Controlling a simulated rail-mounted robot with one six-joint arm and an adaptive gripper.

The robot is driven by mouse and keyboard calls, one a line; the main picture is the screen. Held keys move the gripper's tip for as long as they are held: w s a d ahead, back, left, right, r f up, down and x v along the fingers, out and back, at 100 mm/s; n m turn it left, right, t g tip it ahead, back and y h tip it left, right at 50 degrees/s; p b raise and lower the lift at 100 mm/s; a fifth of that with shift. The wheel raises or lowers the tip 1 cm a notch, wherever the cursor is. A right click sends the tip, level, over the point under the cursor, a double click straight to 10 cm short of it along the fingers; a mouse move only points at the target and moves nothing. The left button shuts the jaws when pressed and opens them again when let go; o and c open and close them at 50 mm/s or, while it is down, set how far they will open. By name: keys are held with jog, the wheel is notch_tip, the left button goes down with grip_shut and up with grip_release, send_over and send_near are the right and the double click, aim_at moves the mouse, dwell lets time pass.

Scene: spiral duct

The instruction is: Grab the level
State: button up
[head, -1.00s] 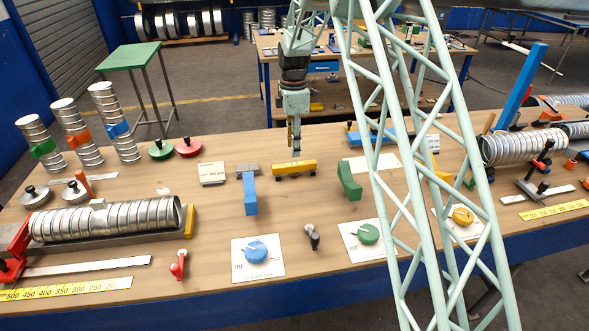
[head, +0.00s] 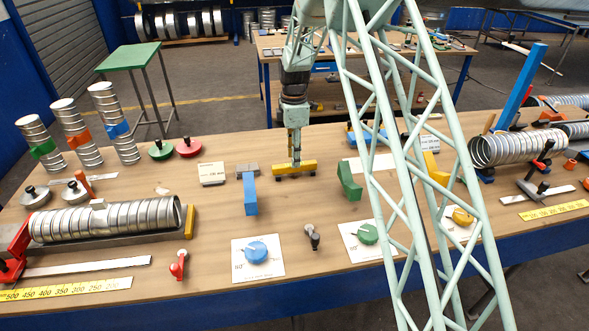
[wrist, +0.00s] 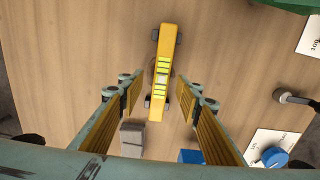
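The level is a yellow bar with dark feet, lying on the wooden bench in the middle of the head view (head: 294,169). In the wrist view the level (wrist: 160,75), with yellow-green vials at its middle, runs lengthwise between my fingers. My gripper (head: 296,163) points down right at the level, and its tips overlap the bar's middle. In the wrist view my gripper (wrist: 160,92) is open, one finger on each side of the bar, with visible gaps. I cannot tell exactly how far the tips reach down beside it.
Left of the level are grey blocks (head: 247,169) and a blue angled piece (head: 250,194). A green angled piece (head: 349,182) is to its right. A white card with a blue disc (head: 256,252) lies in front. The bench between is clear.

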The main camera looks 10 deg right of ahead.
jog(key=shift+s+f, duration=0.1)
jog(key=shift+f, duration=2.05)
jog(key=shift+c, duration=0.3)
jog(key=c, duration=1)
jog(key=shift+r, duration=0.2)
jog(key=shift+r, duration=1.65)
jog(key=shift+s, duration=0.35)
jog(key=s, duration=0.5)
jog(key=s+r, duration=0.1)
jog(key=s, duration=0.9)
jog(key=shift+s+r+b, duration=0.15)
jog(key=shift+b, duration=0.25)
